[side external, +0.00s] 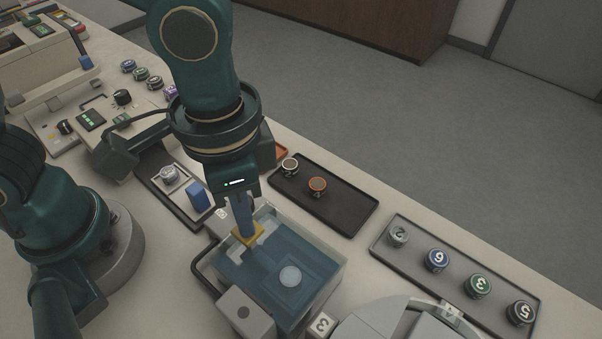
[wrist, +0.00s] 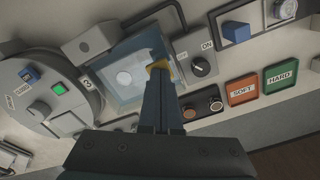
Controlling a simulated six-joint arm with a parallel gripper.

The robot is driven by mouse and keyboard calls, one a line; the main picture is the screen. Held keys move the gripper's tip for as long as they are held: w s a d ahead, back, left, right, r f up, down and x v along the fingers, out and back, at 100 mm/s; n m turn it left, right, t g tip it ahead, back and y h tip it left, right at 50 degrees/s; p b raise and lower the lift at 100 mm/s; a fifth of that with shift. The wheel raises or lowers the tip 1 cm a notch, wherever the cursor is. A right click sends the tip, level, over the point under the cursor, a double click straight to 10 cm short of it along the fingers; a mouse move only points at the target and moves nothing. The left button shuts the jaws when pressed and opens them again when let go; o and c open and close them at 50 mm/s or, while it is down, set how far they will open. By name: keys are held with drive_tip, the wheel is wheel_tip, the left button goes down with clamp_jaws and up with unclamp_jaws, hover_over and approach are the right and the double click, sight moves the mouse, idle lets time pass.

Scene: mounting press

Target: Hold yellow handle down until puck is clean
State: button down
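The yellow handle (side external: 253,238) is at the upper left edge of a clear-walled blue basin (side external: 337,277). It also shows in the wrist view (wrist: 160,64). My gripper (side external: 245,229) points down with its fingers together, and their tips touch the handle; I cannot tell whether they pinch it or press on it. The fingertips (wrist: 160,72) partly cover the handle in the wrist view. A pale round disc (side external: 290,276), apparently the puck, sits inside the basin and also shows in the wrist view (wrist: 124,78). Its surface detail is too small to judge.
A grey tray (side external: 455,247) with several numbered pucks lies right of the basin. A black tray (side external: 345,207) holds two small pucks behind it. A round grey machine (side external: 385,325) stands close in front. An ON knob (wrist: 202,66) and SOFT (wrist: 242,89) and HARD (wrist: 280,75) trays are nearby.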

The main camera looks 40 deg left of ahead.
drive_tip(key=shift+r, duration=2.4)
wheel_tip(320, 180, up, 5)
drive_tip(key=shift+w, duration=0.1)
drive_tip(key=a+f+n+t, duration=0.3)
drive_tip(key=a+n+t, duration=0.2)
drive_tip(key=a, duration=0.9)
drive_tip(key=shift+a+n+t, duration=0.3)
drive_tip(key=shift+a+n, duration=0.1)
drive_tip(key=shift+n, duration=0.1)
